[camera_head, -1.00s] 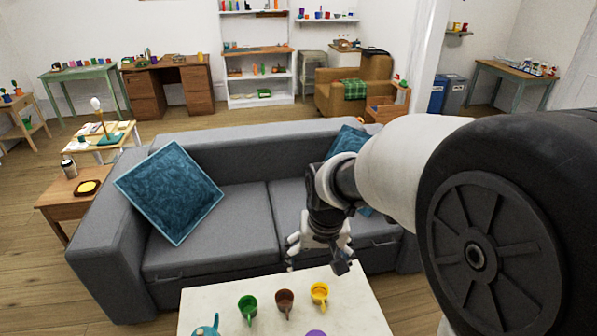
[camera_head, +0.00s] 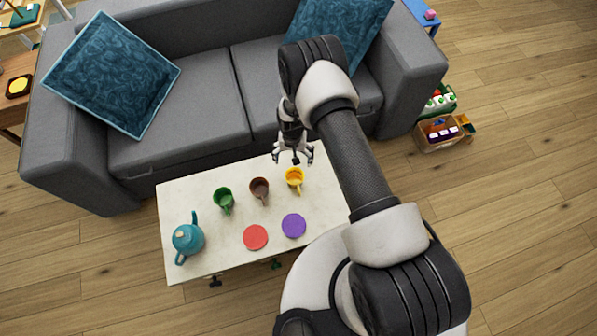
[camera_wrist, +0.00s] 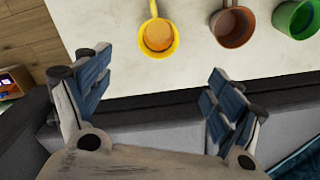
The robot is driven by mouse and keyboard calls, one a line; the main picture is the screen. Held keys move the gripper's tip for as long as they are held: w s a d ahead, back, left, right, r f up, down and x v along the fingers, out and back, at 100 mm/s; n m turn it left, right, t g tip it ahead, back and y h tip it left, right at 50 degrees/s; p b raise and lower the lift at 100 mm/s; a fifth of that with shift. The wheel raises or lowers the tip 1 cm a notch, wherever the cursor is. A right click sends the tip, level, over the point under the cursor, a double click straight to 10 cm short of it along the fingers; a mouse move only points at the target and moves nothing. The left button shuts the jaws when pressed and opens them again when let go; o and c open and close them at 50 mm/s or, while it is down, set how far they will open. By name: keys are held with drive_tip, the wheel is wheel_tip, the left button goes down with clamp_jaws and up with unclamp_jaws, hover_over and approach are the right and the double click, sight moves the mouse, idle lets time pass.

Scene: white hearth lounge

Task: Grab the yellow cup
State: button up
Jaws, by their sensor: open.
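The yellow cup (camera_head: 294,179) stands upright near the back edge of the white table (camera_head: 181,208). In the wrist view the yellow cup (camera_wrist: 158,37) is at the top middle, its handle pointing away, with an orange-yellow inside. My gripper (camera_head: 294,158) is just behind and above the cup, on the sofa side. In the wrist view my gripper (camera_wrist: 152,95) is open and empty, its fingers spread wide. The cup lies ahead of the fingertips, roughly between their lines, and nothing touches it.
A brown cup (camera_head: 259,188) and a green cup (camera_head: 224,200) stand left of the yellow cup. A teal teapot (camera_head: 187,238), a red disc (camera_head: 255,237) and a purple disc (camera_head: 294,225) are also on the table. The grey sofa (camera_head: 180,143) stands close behind.

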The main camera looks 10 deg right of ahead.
drive_tip(key=b, duration=0.4)
approach(294, 177)
drive_tip(key=s+r, duration=0.1)
drive_tip(key=s, duration=0.2)
drive_tip(key=shift+w+f+b, duration=0.1)
drive_tip(key=shift+f+b, duration=1)
drive_tip(key=shift+f, duration=1.4)
drive_tip(key=shift+r, duration=0.1)
drive_tip(key=shift+c, duration=0.2)
drive_tip(key=c, duration=1.2)
